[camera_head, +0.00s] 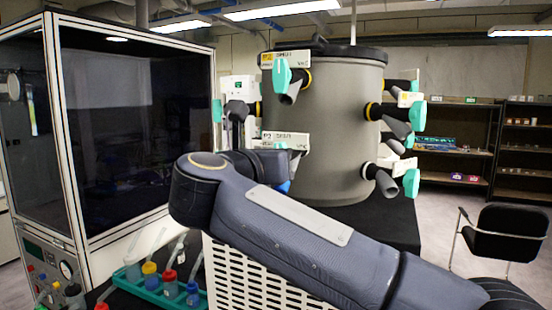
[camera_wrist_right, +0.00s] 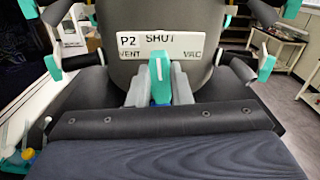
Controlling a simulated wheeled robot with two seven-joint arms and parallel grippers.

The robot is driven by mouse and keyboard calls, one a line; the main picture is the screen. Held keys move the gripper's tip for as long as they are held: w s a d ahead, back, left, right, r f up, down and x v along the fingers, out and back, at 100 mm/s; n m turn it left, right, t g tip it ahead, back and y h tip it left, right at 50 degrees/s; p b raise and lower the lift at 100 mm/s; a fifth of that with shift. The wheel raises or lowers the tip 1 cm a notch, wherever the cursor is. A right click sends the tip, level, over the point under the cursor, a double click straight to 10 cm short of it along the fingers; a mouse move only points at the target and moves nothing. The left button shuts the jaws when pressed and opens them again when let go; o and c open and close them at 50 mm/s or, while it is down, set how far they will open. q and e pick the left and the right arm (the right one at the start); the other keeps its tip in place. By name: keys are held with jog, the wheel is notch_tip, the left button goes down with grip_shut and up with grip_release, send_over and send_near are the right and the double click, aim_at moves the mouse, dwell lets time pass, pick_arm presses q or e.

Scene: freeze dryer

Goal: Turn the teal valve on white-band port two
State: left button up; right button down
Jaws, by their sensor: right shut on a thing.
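In the right wrist view, the teal valve (camera_wrist_right: 160,72) stands upright below a white plate (camera_wrist_right: 161,46) marked P2, SHUT, VENT and VAC. Its top end is under the word SHUT. My right gripper (camera_wrist_right: 159,86) is shut on the valve, one grey finger on each side. The port behind is mostly hidden, and I cannot make out its band. In the head view, the lower label plate (camera_head: 286,140) on the grey drum (camera_head: 338,125) shows just above my right arm, which hides the valve and most of the gripper. My left gripper is not in view.
Other ports with teal valves, such as the upper one (camera_head: 282,76) and the right one (camera_head: 418,115), stick out around the drum. A glass-fronted cabinet (camera_head: 125,120) stands at left. A teal rack (camera_head: 155,292) of colour-capped bottles is below. A black chair (camera_head: 505,232) is at right.

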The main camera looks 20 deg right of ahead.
jog(key=n+p, duration=0.1)
jog(key=n, duration=0.4)
jog(key=n+p, duration=0.1)
jog(key=n, duration=0.4)
jog(key=shift+w+a+f+n+p, duration=0.1)
jog(key=shift+w+a+n+p, duration=0.1)
jog(key=shift+n+p, duration=0.15)
jog(key=shift+n, duration=0.25)
jog(key=c, duration=1.3)
grip_release()
jog(key=b+v, duration=0.2)
jog(key=v, duration=0.5)
jog(key=shift+s+a, duration=0.25)
jog(key=shift+a, duration=0.05)
